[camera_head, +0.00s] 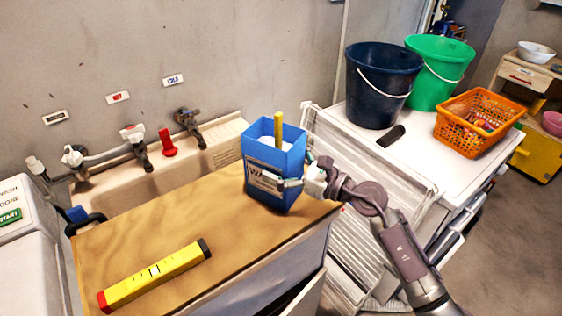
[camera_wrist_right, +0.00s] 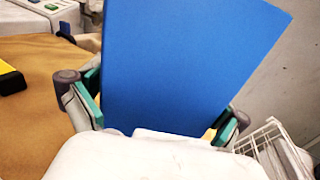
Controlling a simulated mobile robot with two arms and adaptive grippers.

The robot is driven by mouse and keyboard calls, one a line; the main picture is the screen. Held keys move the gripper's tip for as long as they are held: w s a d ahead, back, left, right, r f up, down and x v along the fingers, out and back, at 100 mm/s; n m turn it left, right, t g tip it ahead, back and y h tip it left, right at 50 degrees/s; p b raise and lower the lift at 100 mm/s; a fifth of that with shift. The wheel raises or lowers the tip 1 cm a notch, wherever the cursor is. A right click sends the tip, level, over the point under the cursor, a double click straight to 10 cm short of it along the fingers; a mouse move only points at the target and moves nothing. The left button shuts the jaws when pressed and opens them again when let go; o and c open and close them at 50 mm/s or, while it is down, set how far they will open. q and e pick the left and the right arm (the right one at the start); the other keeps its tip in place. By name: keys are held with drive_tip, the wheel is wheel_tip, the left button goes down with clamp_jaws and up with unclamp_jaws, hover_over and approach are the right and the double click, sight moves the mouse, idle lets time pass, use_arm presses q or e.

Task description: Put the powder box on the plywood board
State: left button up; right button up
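The powder box (camera_head: 264,190) is a blue, open-topped carton with a pale label and a yellow stick-like piece rising from it. It stands upright at the plywood board's right end; I cannot tell whether its base touches the wood. My right gripper (camera_head: 288,181) reaches in from the right, one finger across the box's front face. In the right wrist view, the box (camera_wrist_right: 185,65) fills the space between the green-padded fingers (camera_wrist_right: 160,115); whether they press on it is unclear. My left gripper is not in view.
A yellow level (camera_head: 155,275) lies at the board's front left. A sink with taps (camera_head: 138,185) runs behind it. A white drying rack (camera_head: 350,215) stands to the right. Beyond it are a dark bucket (camera_head: 380,95), a green bucket (camera_head: 440,70) and an orange basket (camera_head: 480,115).

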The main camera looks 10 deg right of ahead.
drive_tip(key=shift+r, duration=0.1)
drive_tip(key=b+v, duration=0.3)
drive_tip(key=v, duration=0.9)
drive_tip(key=shift+r, duration=0.1)
